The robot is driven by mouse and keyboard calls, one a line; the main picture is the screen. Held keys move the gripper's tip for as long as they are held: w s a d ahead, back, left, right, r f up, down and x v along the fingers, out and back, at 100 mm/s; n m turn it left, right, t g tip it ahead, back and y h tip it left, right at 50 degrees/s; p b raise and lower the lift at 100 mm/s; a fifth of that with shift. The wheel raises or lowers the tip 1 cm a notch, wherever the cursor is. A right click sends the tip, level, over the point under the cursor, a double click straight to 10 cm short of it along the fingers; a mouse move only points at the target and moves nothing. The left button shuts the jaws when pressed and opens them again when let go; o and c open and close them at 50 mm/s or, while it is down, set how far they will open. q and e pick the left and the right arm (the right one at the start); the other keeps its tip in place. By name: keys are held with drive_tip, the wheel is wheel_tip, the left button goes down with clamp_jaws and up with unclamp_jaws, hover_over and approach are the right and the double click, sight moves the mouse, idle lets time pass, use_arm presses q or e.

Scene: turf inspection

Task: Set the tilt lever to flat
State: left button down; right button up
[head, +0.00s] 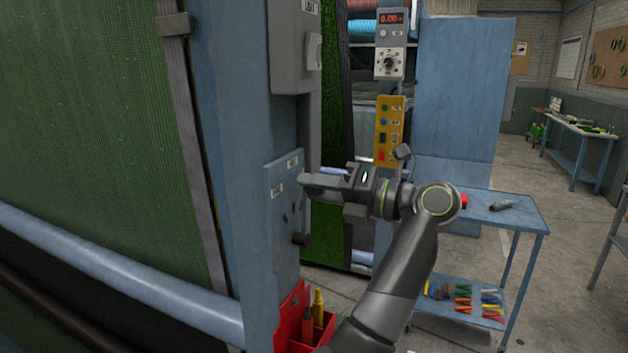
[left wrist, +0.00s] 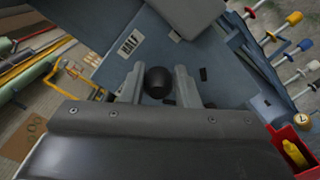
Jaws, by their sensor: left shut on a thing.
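My left gripper (head: 309,183) is at the blue lever plate (head: 283,178) on the machine's blue upright. In the left wrist view its two fingers (left wrist: 159,90) are shut on a round black knob (left wrist: 157,80), which I take to be the tilt lever's. The fingers stand on either side of the knob. In the head view the gripper hides this knob. I cannot tell which setting the lever is at. My right gripper is not in view.
A grey switch box (head: 291,45) is above the plate. A red holder (head: 300,325) with tools is below it. A yellow button panel (head: 389,130) and a blue side table (head: 515,212) are behind my arm. Open floor lies at the right.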

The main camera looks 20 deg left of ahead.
use_arm(q)
drive_tip(key=shift+w+f+m, duration=0.1)
drive_tip(key=shift+w+m, duration=0.2)
drive_tip(key=shift+m, duration=0.1)
drive_tip(key=shift+f, duration=0.1)
